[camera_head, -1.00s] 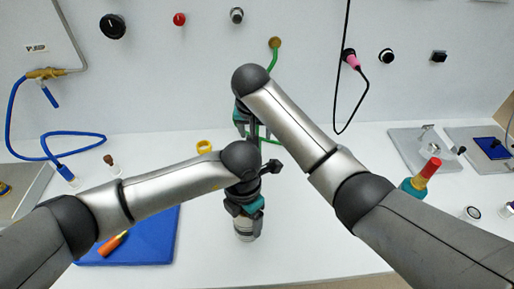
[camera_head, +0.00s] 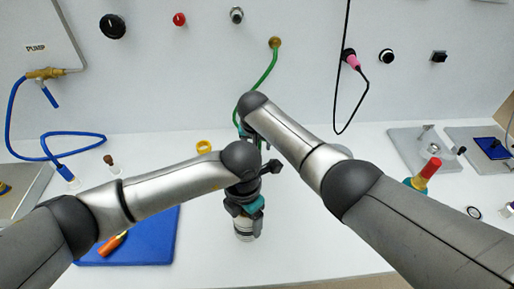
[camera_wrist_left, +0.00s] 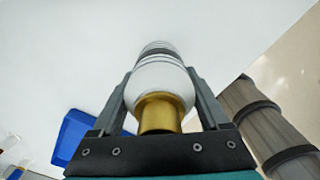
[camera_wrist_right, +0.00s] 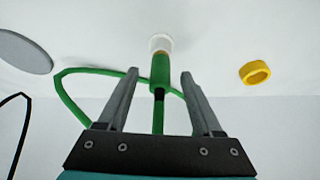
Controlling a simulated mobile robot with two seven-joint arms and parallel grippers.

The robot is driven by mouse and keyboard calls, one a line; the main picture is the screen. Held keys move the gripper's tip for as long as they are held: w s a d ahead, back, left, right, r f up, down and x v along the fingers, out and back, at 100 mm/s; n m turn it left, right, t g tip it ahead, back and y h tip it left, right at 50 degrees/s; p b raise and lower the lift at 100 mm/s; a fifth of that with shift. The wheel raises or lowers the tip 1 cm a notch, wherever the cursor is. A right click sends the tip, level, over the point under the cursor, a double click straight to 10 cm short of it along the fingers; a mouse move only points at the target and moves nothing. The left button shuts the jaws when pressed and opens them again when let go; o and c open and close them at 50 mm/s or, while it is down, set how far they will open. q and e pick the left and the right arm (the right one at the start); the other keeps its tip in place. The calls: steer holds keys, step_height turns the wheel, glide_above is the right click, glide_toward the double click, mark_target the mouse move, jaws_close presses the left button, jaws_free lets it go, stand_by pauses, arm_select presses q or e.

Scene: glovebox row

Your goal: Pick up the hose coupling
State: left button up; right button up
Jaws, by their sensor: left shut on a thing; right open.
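A green hose end fitting (camera_wrist_right: 160,70) with a white tip shows in the right wrist view; I take it for the hose coupling. My right gripper (camera_wrist_right: 160,78) is open, with its fingers on either side of the fitting's line and no visible contact. In the head view the fitting is hidden behind my right arm. My left gripper (camera_head: 244,211) is shut on a silver-white piece (camera_head: 244,230) above the front of the bench. In the left wrist view this piece (camera_wrist_left: 158,78) shows a brass neck (camera_wrist_left: 160,114) toward the palm.
The green hose (camera_head: 265,75) runs down from a brass wall port. A yellow ring (camera_head: 204,146) lies behind my left arm. A blue mat (camera_head: 150,240) with an orange-handled tool is at front left. A red-topped teal item (camera_head: 427,172) stands right.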

steer(key=shift+x, duration=1.05)
jaws_close()
